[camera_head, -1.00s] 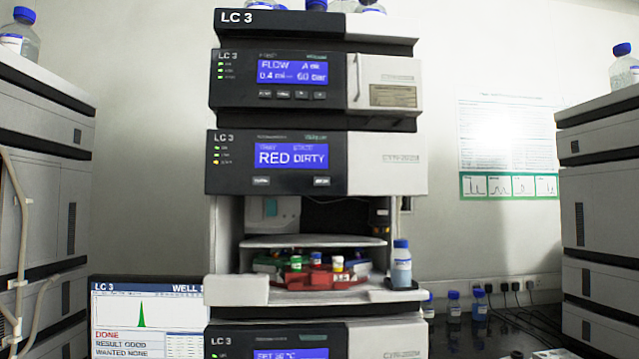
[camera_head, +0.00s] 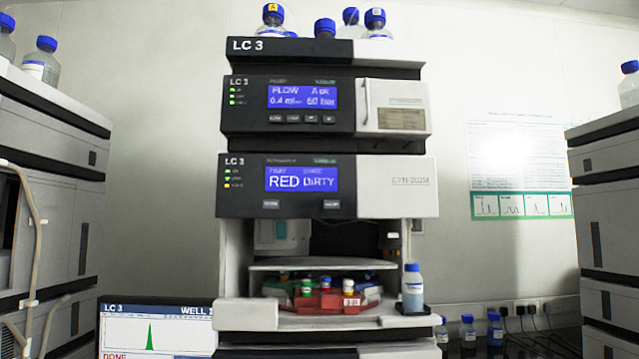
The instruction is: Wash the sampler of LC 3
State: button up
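The LC 3 stack stands upright in the middle of the view. Its sampler module (camera_head: 388,190) has a blue display (camera_head: 302,179) reading RED and DIRTY. Two small buttons, a left one (camera_head: 271,204) and a right one (camera_head: 331,204), sit below the display; their labels are too blurred to read. Below, the open sampler bay holds a red tray segment (camera_head: 325,304) with several capped vials. A blue-capped bottle (camera_head: 412,289) stands at the bay's right front corner. My gripper is not in view.
The pump module (camera_head: 395,95) above shows FLOW 0.4 and 60 bar. Blue-capped bottles stand on top. A monitor (camera_head: 155,325) labelled LC 3 shows a green peak at lower left. Other stacks flank both sides (camera_head: 50,190) (camera_head: 610,200). Several small bottles (camera_head: 468,330) stand at lower right.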

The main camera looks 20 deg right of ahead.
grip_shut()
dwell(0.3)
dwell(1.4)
